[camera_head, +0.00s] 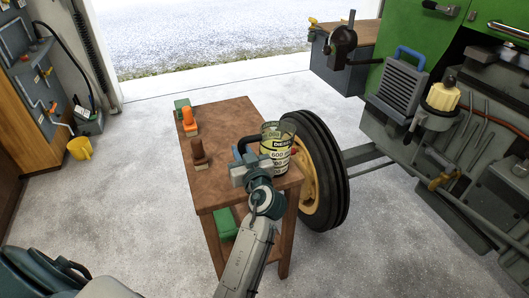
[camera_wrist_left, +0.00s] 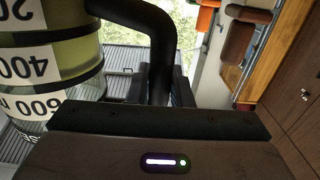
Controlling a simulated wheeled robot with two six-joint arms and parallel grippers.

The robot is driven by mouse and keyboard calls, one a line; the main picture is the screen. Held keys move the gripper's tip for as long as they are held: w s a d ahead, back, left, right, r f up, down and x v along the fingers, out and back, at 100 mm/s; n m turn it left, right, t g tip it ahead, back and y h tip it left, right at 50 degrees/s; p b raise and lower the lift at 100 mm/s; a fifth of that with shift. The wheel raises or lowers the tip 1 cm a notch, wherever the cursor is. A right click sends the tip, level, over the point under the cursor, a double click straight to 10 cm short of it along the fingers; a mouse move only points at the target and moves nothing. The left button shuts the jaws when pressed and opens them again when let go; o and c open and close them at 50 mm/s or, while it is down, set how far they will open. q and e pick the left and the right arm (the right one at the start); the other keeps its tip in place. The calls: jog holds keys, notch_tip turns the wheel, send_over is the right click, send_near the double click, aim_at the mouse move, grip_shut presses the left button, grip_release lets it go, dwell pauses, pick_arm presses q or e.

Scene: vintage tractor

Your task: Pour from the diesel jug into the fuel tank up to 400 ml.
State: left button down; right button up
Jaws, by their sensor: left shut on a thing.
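In the left wrist view the jug (camera_wrist_left: 50,65) shows 200, 400 and 600 marks upside down and yellow-green liquid; the exact level is unclear. On the tractor at right, a yellow cap (camera_head: 443,93) sits on a grey fitting. I cannot tell which part is the fuel tank. My right gripper is not in view.
The wooden table (camera_head: 228,115) holds an orange item (camera_head: 188,118), a brown item (camera_head: 199,152) and a green item (camera_head: 181,104). The tractor wheel (camera_head: 322,170) stands close beside its right side. A yellow bucket (camera_head: 80,148) is on the floor at left.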

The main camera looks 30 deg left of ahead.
aim_at(241, 138)
pick_arm(q)
jog(key=shift+r+p, duration=1.4)
jog(key=shift+r, duration=1.15)
